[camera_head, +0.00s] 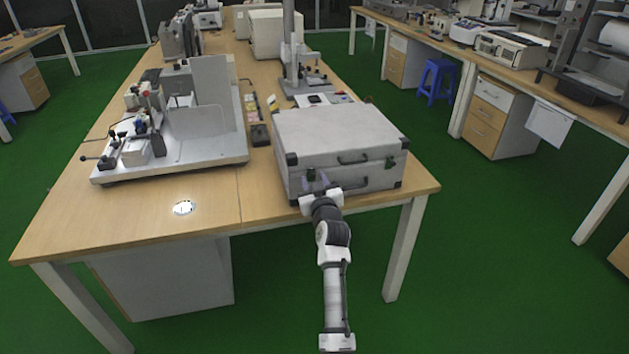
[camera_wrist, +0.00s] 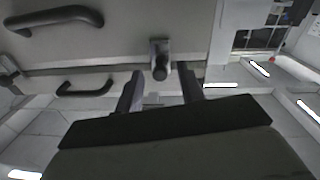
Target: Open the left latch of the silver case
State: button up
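The silver case (camera_head: 340,135) lies closed at the right front of the table, its latch side facing me. Its left latch (camera_head: 311,174) is dark and sits on the front face; the right latch (camera_head: 390,163) is farther right. My gripper (camera_head: 318,186) is just in front of the left latch. In the wrist view, the latch (camera_wrist: 160,58) shows as a metal piece with a dark round end. My gripper's two fingers (camera_wrist: 161,90) are apart, with the latch seen between and slightly beyond their tips. I cannot tell whether they touch it.
Dark handles show on the case front, one (camera_head: 353,158) higher and one (camera_head: 356,184) lower. A white platform with test equipment (camera_head: 175,150) stands to the left. The table (camera_head: 120,225) is mostly bare at the front left.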

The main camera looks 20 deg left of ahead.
jog(key=shift+c, duration=0.3)
grip_shut()
jog(key=shift+f+b, duration=0.2)
jog(key=shift+b, duration=0.35)
